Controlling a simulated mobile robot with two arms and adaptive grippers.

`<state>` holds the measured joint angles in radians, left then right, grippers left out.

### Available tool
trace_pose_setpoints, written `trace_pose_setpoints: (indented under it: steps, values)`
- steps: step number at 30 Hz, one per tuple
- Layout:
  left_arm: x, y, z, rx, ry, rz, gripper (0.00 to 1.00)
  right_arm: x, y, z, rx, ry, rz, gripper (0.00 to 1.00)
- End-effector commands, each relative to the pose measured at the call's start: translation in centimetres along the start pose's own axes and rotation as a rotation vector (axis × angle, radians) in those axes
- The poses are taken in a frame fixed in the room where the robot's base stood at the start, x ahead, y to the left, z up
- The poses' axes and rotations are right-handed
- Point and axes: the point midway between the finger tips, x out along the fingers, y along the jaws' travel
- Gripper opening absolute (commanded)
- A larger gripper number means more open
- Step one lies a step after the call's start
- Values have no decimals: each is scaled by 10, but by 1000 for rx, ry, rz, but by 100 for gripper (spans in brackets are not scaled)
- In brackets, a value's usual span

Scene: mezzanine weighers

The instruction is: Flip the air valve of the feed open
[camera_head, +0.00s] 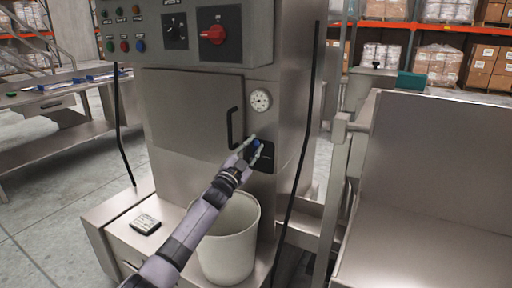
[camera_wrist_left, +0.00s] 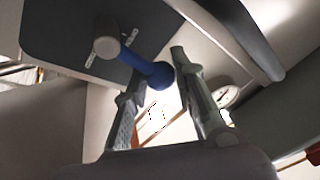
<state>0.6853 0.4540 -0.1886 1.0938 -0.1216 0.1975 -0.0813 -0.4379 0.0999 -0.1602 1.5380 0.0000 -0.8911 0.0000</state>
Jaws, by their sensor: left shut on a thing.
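The air valve has a blue lever with a round knob (camera_wrist_left: 160,75) on a grey pivot (camera_wrist_left: 106,38), mounted on a dark plate (camera_wrist_left: 60,30). In the head view the blue lever (camera_head: 258,145) shows small on the black plate (camera_head: 264,163) at the machine's front, below the round gauge (camera_head: 260,100). My left gripper (camera_head: 252,148) is at the lever, its fingers on either side of the knob end in the wrist view (camera_wrist_left: 156,70), shut on it. The fingers partly hide the lever in the head view. My right gripper is not in view.
A door handle (camera_head: 231,128) is just left of the valve. A white bin (camera_head: 228,240) stands below my left arm. A control panel (camera_head: 190,35) with a red knob (camera_head: 215,34) overhangs above. A dark cable (camera_head: 296,150) runs down to the right.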

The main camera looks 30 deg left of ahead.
Motion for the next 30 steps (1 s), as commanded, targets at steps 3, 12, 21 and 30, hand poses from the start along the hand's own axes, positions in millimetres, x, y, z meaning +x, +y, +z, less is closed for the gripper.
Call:
trace_pose_setpoints:
  steps: [3, 12, 21, 30]
  values:
    - [-2, 0, 8, -45, -24, -9, 0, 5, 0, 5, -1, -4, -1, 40]
    - [-3, -1, 10, -96, -35, -22, 0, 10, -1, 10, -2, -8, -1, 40]
    - [-3, 0, 10, -99, -35, -22, 0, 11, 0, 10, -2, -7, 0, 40]
    - [-2, -1, 8, -98, -30, -23, 39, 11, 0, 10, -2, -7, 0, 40]
